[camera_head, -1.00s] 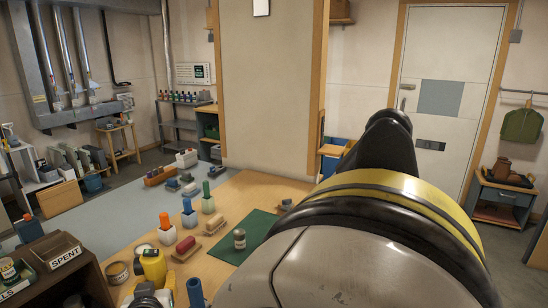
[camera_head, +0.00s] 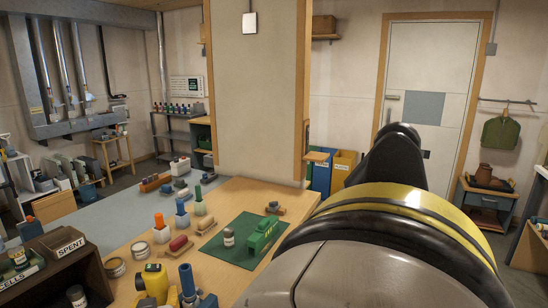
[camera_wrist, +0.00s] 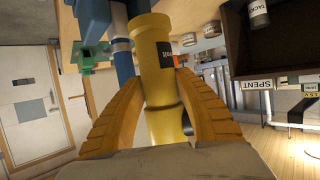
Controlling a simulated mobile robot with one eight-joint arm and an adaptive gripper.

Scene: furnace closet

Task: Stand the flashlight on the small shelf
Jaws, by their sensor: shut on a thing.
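The flashlight is a yellow cylinder with a black label (camera_wrist: 156,70). In the wrist view it lies between the two orange fingers of my gripper (camera_wrist: 157,105), which are shut on it. A yellow body with a dark patch (camera_head: 153,283), apparently the same flashlight, shows at the bottom of the head view, beside a blue post (camera_head: 187,283). My gripper's fingers are not clear in the head view. A small wooden ledge (camera_head: 318,156) sits by the pillar, and a higher wall shelf (camera_head: 325,36) is behind it. I cannot tell which is the small shelf.
The wooden bench (camera_head: 135,257) holds a green mat (camera_head: 213,250), a green block-like thing (camera_head: 263,236), a tin (camera_head: 228,238) and several bottles. A dark box marked SPENT (camera_head: 70,246) stands at the left. My arm covers the lower right.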

